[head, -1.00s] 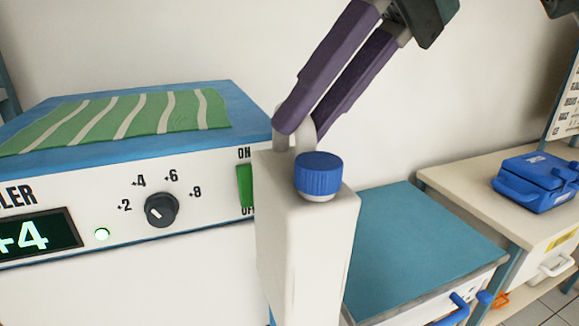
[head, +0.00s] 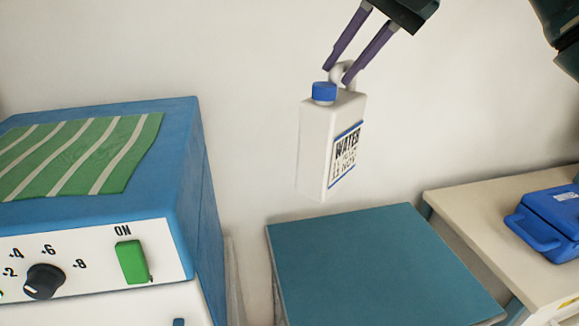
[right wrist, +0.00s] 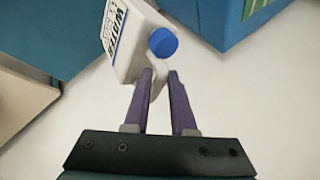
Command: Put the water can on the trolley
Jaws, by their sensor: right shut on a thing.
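The water can (head: 317,150) is a tall white can with a blue cap and a "WATER" label on its right face. My right gripper (head: 344,80) is shut on the handle at the can's top. The can hangs nearly upright in the air over the back of the teal-topped trolley (head: 375,265), apart from it. In the right wrist view the can (right wrist: 125,45) hangs from the purple fingers (right wrist: 155,80). The trolley's top is bare. My left gripper is not in view.
A beige table (head: 480,215) with a blue case (head: 550,220) stands to the right. A plain wall is behind.

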